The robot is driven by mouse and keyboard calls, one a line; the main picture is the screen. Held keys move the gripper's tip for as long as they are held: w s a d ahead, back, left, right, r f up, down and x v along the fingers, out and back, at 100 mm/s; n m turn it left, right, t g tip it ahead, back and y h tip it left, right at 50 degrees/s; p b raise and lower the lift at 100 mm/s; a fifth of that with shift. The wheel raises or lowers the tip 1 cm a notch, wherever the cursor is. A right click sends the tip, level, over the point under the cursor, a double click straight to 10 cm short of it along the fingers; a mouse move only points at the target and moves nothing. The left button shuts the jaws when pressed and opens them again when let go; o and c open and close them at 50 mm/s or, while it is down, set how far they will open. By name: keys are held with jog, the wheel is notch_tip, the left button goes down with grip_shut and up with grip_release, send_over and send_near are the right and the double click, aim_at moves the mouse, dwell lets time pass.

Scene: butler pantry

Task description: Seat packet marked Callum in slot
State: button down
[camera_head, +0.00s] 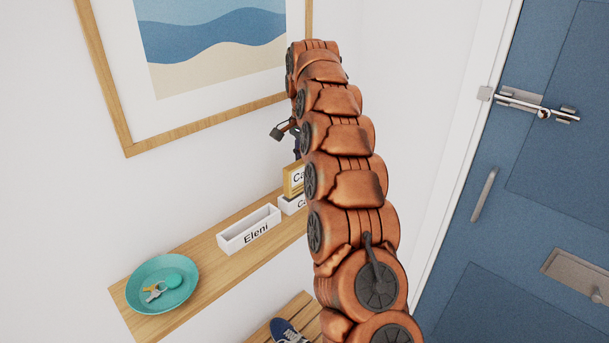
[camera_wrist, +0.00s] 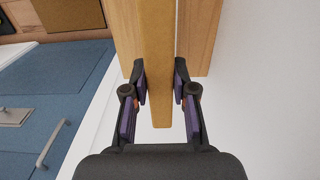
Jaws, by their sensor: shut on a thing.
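The tan packet (camera_head: 293,180), its label showing "Ca" before my arm hides the rest, stands upright just above the white holder (camera_head: 291,205), also lettered "Ca". Whether it is inside or only above the holder cannot be told, since my arm covers the right part of both. In the wrist view my gripper (camera_wrist: 160,84) is shut on the packet (camera_wrist: 160,50), which shows edge-on between the two purple-padded fingers. In the head view the gripper is mostly hidden behind my arm.
A white holder marked Eleni (camera_head: 249,231) stands to the left on the wooden shelf (camera_head: 215,285). A teal bowl with keys (camera_head: 140,284) is at the shelf's left end. A framed picture (camera_head: 115,80) hangs above. The blue door (camera_head: 540,190) is at right.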

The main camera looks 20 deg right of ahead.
jog(key=shift+s+f+p, duration=0.2)
jog(key=shift+f+p, duration=0.5)
jog(key=shift+f, duration=1.7)
jog(key=c, duration=1.3)
grip_release()
jog(key=shift+f, duration=0.1)
jog(key=shift+o, duration=0.8)
jog(key=shift+w+d, duration=0.1)
jog(key=shift+w, duration=0.1)
jog(key=shift+o, duration=1)
jog(key=shift+r, duration=0.2)
jog(key=shift+r, duration=0.15)
